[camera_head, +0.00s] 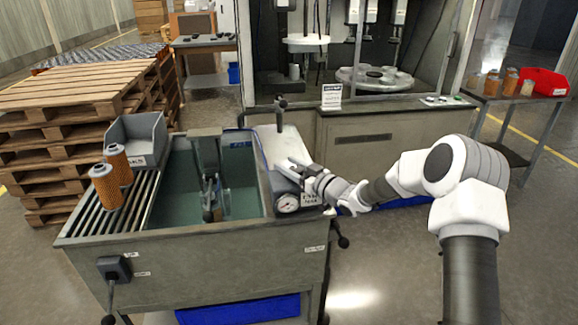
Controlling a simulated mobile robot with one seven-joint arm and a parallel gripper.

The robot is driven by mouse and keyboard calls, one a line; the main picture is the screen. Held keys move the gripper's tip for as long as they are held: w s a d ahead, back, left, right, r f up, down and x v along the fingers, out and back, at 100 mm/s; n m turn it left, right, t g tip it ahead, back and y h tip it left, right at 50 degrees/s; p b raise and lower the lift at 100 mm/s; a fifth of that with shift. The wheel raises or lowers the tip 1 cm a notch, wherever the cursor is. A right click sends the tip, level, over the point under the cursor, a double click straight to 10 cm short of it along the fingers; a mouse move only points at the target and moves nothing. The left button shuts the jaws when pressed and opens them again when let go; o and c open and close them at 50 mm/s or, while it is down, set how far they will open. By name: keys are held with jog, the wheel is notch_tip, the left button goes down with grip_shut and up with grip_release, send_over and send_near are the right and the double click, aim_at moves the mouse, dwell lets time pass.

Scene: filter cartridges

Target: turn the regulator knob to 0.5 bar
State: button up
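A pressure gauge (287,202) with a round white dial sits at the front right corner of the wash tank (190,250). Its needle is too small to read. A small label plate (310,199) is beside it, with unreadable text. My gripper (287,168) reaches in from the right over the pale panel (265,140) at the tank's right end, just above and behind the gauge. I cannot make out the regulator knob; my gripper and wrist may hide it. The fingers are too small to tell whether they are open, shut or touching anything.
Two orange filter cartridges (107,187) stand on the tank's left rack beside a grey bin (137,142). A black-topped upright handle (282,103) rises behind the panel. A clamp-like fixture (208,200) stands in the tank. Pallets (75,110) are at left, a machine cabinet (365,150) behind.

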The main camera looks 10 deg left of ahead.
grip_shut()
